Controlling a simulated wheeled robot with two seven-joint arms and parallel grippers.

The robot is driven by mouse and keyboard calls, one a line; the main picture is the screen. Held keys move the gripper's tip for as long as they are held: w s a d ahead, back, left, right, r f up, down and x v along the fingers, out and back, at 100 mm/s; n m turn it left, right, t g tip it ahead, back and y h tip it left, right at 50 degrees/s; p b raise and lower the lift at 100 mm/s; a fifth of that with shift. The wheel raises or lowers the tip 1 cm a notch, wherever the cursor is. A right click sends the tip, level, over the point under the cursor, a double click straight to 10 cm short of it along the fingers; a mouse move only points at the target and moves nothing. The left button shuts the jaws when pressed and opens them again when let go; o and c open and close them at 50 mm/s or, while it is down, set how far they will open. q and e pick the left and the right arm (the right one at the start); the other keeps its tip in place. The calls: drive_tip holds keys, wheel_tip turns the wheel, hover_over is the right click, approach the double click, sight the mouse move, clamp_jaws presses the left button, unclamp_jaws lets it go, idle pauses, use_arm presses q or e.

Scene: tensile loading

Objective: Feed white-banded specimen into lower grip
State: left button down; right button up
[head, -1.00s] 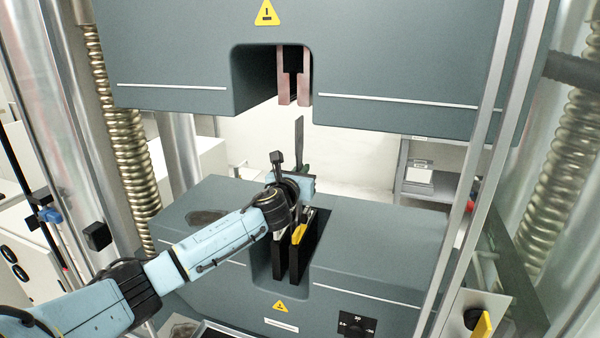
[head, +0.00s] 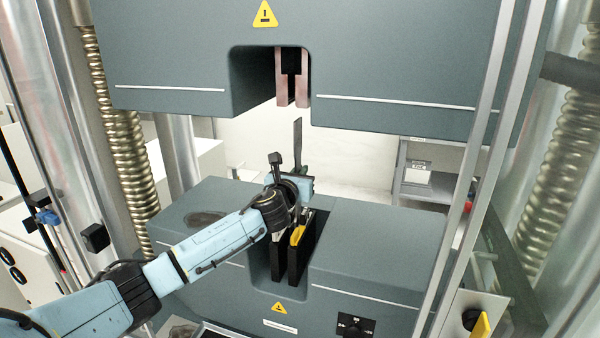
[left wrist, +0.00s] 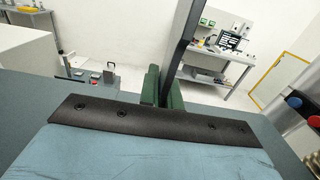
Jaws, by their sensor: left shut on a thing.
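The specimen (head: 298,134) is a thin, dark, flat strip standing upright in the head view; no white band shows on its visible part. It also shows in the left wrist view (left wrist: 181,38). My left gripper (head: 303,171) is shut on it, with its green finger pads (left wrist: 163,88) around the strip in the wrist view. The lower grip (head: 280,262) has two black jaws with a gap between them, below my gripper. My wrist hides the strip's lower end, so I cannot tell whether it is between the jaws. My right gripper is out of view.
A yellow piece (head: 298,235) sits at the lower grip. Copper-coloured upper jaws (head: 282,90) hang above the strip, apart from it. The lower housing (head: 385,250) flanks the grip. Metal rails (head: 478,140) and a ribbed column (head: 562,150) stand at the right.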

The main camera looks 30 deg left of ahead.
use_arm(q)
drive_tip(key=shift+f, duration=0.1)
idle(0.7)
drive_tip(key=c, duration=1.5)
unclamp_jaws()
drive_tip(key=shift+f, duration=0.25)
drive_tip(key=b+v, duration=0.2)
drive_tip(key=v, duration=1.1)
drive_tip(key=shift+s+r, duration=0.1)
drive_tip(key=shift+s, duration=0.15)
